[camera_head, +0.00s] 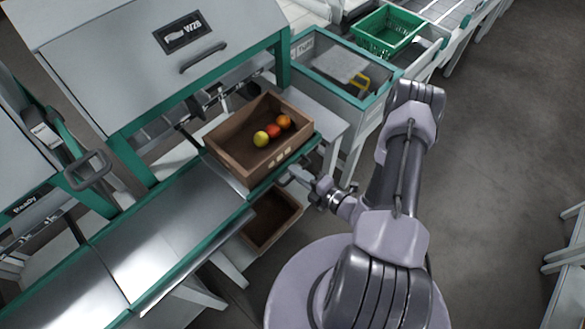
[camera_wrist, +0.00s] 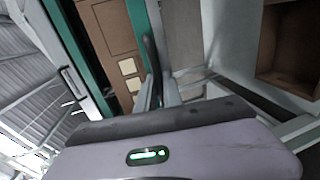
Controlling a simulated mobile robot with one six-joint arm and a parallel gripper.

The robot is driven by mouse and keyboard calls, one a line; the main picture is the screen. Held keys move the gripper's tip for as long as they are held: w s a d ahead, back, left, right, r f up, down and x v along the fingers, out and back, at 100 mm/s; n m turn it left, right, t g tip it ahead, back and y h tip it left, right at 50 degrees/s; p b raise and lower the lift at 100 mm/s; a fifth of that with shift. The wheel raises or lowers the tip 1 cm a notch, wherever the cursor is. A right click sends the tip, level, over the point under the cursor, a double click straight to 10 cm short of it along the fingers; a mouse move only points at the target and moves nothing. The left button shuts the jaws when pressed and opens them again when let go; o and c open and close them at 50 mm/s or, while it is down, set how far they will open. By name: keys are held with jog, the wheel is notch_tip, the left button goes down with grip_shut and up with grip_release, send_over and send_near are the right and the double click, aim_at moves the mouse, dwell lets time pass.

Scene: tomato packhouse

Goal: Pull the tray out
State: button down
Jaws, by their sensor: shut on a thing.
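My gripper (camera_head: 302,178) is at the front edge of the conveyor, just below and right of the upper brown crate. In the wrist view its fingers (camera_wrist: 159,88) are shut on a slim dark handle (camera_wrist: 150,52) beside a green edge. This appears to be the tray's handle. The tray's body is hard to make out, hidden by the edge and the gripper.
The upper brown crate (camera_head: 228,129) holds red, orange and yellow tomatoes on the conveyor (camera_head: 165,235). A lower brown crate (camera_head: 262,240) sits beneath; it shows in the wrist view (camera_wrist: 268,45). A green basket (camera_head: 385,32) stands behind.

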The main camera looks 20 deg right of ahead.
jog(key=shift+s+d, duration=0.1)
jog(key=shift+s, duration=0.2)
jog(key=c, duration=1.5)
grip_release()
jog(key=p+v, duration=0.4)
jog(key=v, duration=1.3)
jog(key=shift+d, duration=0.2)
jog(key=shift+s+r, duration=0.1)
